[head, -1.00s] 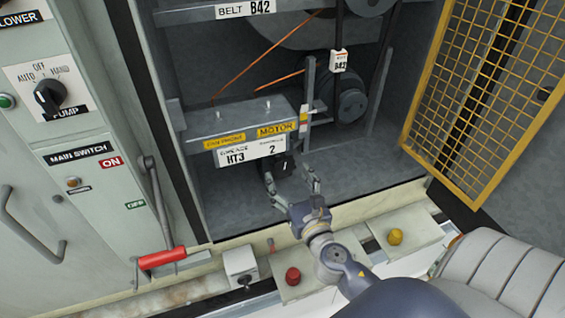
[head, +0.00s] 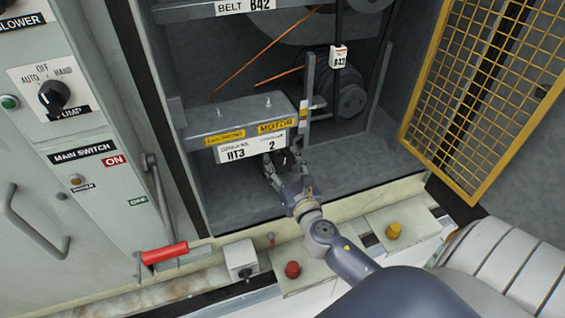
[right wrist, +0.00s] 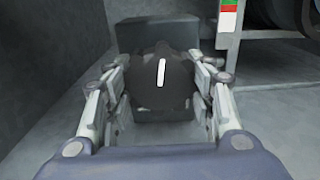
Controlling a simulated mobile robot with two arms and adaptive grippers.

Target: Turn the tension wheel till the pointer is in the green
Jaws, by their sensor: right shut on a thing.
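The tension wheel is a dark round knob (right wrist: 161,80) with a white line on its face. In the right wrist view it sits between my fingers, and the line is close to upright, leaning slightly right. In the head view the wheel (head: 284,160) is under the motor shelf, partly hidden. My right gripper (head: 286,171) is shut on the wheel; it also shows in the right wrist view (right wrist: 163,88). A scale with green, white and red bands (right wrist: 228,14) is at the top right of the wrist view; I cannot tell the pointer's reading. My left gripper is not in view.
The motor shelf (head: 210,120) is just above my gripper. A yellow mesh door (head: 478,95) stands open at the right. A red-handled lever (head: 165,253), a red button (head: 292,270) and a yellow button (head: 393,231) are along the front. The cabinet floor right of the wheel is clear.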

